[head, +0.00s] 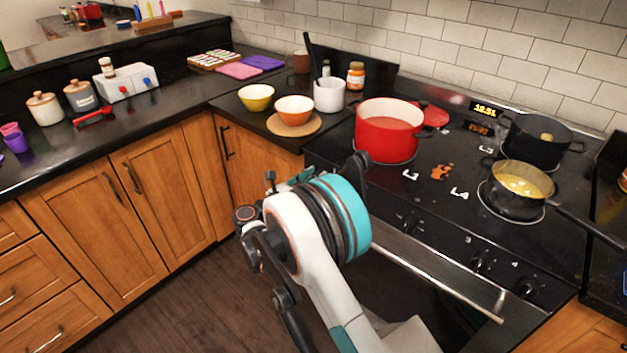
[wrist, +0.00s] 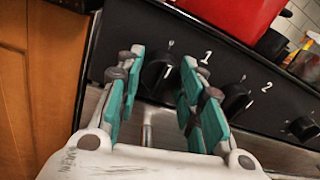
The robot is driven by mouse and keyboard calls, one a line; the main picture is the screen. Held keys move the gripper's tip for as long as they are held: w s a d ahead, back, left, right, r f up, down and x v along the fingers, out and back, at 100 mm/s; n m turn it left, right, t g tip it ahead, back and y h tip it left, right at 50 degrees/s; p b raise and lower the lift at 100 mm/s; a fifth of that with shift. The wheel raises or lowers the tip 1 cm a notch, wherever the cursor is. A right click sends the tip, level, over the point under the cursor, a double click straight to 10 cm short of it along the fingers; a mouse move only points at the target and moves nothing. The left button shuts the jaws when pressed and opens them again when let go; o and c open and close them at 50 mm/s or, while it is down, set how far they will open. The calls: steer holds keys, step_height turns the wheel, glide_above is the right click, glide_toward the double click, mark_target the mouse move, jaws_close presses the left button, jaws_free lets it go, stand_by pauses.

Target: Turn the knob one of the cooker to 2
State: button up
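The cooker (head: 445,215) has a black front panel (wrist: 222,72) with a row of black knobs. In the wrist view, my gripper (wrist: 162,62) is open, its teal-padded fingers on either side of the leftmost visible knob (wrist: 158,74). This knob has a white mark on its face and a white "1" to its right. Whether the fingers touch it is unclear. A second knob (wrist: 236,99) with a white "2" to its right sits just outside the right finger. In the head view, my arm hides the gripper and the left end of the panel.
A metal handle bar (head: 440,278) runs below the knobs. A red pot (head: 388,132), a yellow-filled pan (head: 515,200) and a dark pot (head: 540,135) stand on the cooktop. A wooden cabinet (wrist: 38,75) is left of the panel. More knobs (wrist: 304,128) are to the right.

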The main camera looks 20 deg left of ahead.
steer(key=shift+c, duration=0.7)
steer(key=m, duration=1.1)
steer(key=m+y, duration=0.1)
steer(key=m, duration=1)
steer(key=shift+d+m+y, duration=0.2)
steer(key=shift+m+y, duration=0.1)
steer(key=shift+s, duration=0.1)
